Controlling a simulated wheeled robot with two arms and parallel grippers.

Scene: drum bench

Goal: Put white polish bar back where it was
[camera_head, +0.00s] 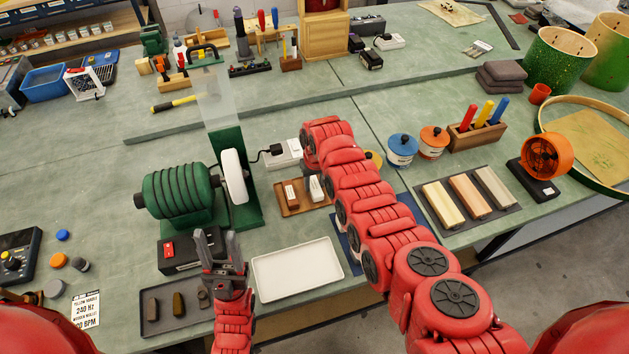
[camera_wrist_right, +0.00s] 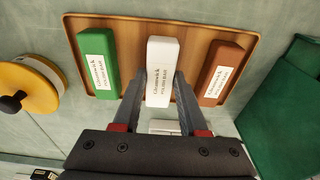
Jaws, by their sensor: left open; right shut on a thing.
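The white polish bar (camera_wrist_right: 162,72) is between the fingertips of my right gripper (camera_wrist_right: 160,90), which is shut on it. It is over the middle of the wooden tray (camera_wrist_right: 190,30), with a green bar (camera_wrist_right: 98,62) on one side and a brown bar (camera_wrist_right: 222,72) on the other. I cannot tell whether it touches the tray. My left gripper (camera_head: 220,247) is open and empty in front of the buffing machine (camera_head: 180,194).
An empty white tray (camera_head: 297,270) lies in front of the wooden tray. A dark tray (camera_head: 148,318) with several small pieces is at front left.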

